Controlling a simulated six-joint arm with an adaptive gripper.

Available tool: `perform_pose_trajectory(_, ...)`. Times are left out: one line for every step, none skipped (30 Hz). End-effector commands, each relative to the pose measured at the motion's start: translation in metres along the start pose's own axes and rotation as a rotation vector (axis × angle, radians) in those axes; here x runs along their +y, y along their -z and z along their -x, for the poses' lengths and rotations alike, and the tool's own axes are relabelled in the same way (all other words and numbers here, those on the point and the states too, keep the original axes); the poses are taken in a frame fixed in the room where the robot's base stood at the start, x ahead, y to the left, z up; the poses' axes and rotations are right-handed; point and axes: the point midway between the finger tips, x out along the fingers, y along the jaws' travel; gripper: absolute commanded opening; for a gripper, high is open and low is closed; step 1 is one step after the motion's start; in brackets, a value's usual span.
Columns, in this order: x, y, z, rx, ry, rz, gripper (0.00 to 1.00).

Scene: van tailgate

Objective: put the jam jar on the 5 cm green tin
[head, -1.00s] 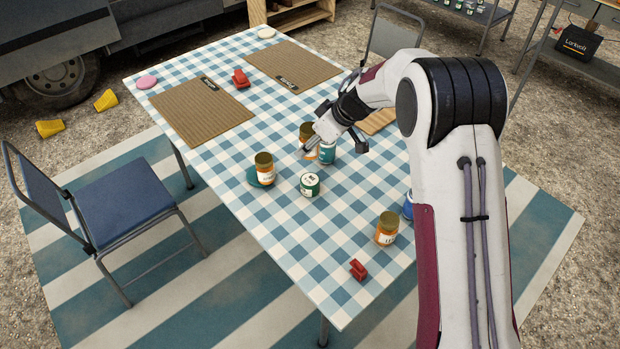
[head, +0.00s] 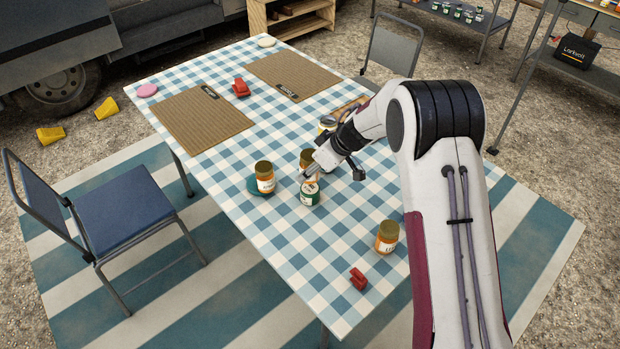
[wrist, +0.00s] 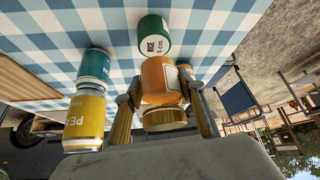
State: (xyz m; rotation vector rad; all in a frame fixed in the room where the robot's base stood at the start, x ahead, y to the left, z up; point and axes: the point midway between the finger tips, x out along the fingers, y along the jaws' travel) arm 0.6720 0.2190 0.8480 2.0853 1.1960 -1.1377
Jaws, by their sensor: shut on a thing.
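My gripper (wrist: 165,118) is shut on a jam jar (wrist: 163,80), orange with a gold lid, with fingers on both sides of the lid. In the head view the jar (head: 308,164) is just above or behind the short green tin (head: 311,196), its lower edge close to the tin's top. In the wrist view the green tin (wrist: 153,32), marked RICE 5 cm, stands just beyond the jar's base. I cannot tell whether they touch.
A yellow tin (wrist: 84,122) and a teal tin (wrist: 95,64) appear stacked beside my gripper. A red clip-like object (head: 358,279) lies near the front edge, another (head: 240,89) by the woven mats (head: 203,118). The checked table's (head: 300,250) left front is clear.

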Motion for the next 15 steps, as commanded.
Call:
perform_pose_trajectory(0.0,0.0,-0.001,0.001,-0.001,0.0,0.08)
perform_pose_trajectory(0.0,-0.001,-0.002,0.0,0.0,-0.001,0.08)
perform_pose_trajectory(0.0,-0.003,-0.004,0.0,0.0,-0.002,0.08)
perform_pose_trajectory(0.0,-0.004,-0.006,0.0,0.0,-0.002,0.08)
perform_pose_trajectory(0.0,-0.006,-0.009,0.0,0.0,-0.002,0.08)
perform_pose_trajectory(0.0,-0.008,-0.012,-0.001,0.0,-0.002,0.08)
perform_pose_trajectory(0.0,-0.01,-0.015,-0.001,0.0,-0.002,0.08)
perform_pose_trajectory(0.0,-0.011,-0.018,-0.001,0.0,-0.002,0.08)
perform_pose_trajectory(0.0,-0.014,-0.021,0.0,0.0,-0.002,0.08)
perform_pose_trajectory(0.0,-0.015,-0.024,-0.001,0.001,-0.002,0.08)
perform_pose_trajectory(0.0,-0.017,-0.026,-0.001,0.001,-0.002,0.08)
perform_pose_trajectory(0.0,-0.018,-0.028,0.0,0.0,-0.001,0.08)
perform_pose_trajectory(0.0,-0.019,-0.029,0.0,0.0,-0.001,0.08)
perform_pose_trajectory(0.0,-0.019,-0.03,0.001,-0.001,-0.001,0.08)
perform_pose_trajectory(0.0,-0.019,-0.031,0.001,-0.001,-0.001,0.08)
